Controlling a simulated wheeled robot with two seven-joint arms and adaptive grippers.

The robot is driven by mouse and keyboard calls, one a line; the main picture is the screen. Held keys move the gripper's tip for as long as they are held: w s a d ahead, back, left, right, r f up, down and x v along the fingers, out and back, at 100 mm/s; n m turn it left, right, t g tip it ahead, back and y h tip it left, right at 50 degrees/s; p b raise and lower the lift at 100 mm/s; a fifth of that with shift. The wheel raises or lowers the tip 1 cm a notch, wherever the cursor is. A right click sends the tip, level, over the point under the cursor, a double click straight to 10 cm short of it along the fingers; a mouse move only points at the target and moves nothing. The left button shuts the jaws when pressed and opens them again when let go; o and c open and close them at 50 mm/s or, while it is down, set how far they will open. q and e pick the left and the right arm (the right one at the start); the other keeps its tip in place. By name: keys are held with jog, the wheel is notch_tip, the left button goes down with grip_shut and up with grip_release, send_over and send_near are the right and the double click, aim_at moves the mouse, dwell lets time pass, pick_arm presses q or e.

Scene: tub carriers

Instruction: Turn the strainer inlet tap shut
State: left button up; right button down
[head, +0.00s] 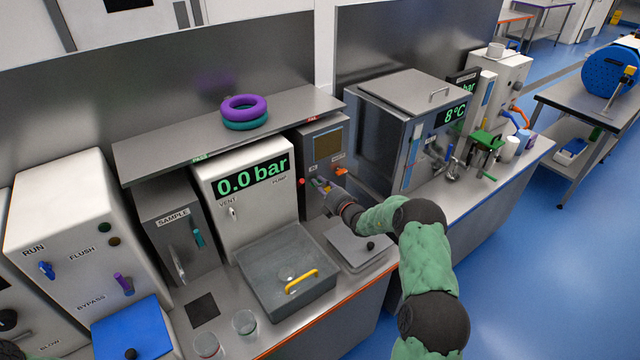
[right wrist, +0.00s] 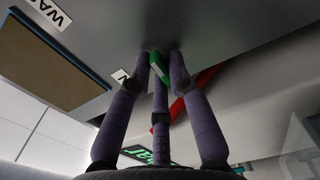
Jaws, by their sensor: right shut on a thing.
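The grey strainer unit (head: 325,150) stands at the middle of the bench, with a small screen on its front. My right gripper (head: 322,187) is at the lower left of that front, and its fingers cover most of the tap there in the head view. In the right wrist view my right gripper (right wrist: 161,62) is shut on a green tap handle (right wrist: 160,76), with fingers on both sides of it. A label ending in N (right wrist: 120,76) is beside it, partly hidden. The handle's exact angle is hard to tell.
An orange handle (head: 340,170) is close to the right of my gripper, and a red knob (head: 302,181) is to its left. A grey tub (head: 262,262) with a yellow handle and a flat lidded tray (head: 345,256) stand below. The display reads 0.0 bar.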

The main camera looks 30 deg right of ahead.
jog(key=shift+r, duration=0.1)
dwell(0.4)
jog(key=c, duration=1)
grip_release()
jog(key=shift+c, duration=0.2)
jog(key=shift+s, duration=0.1)
jog(key=s, duration=1.1)
jog(key=shift+s+d, duration=0.4)
jog(key=shift+d, duration=0.05)
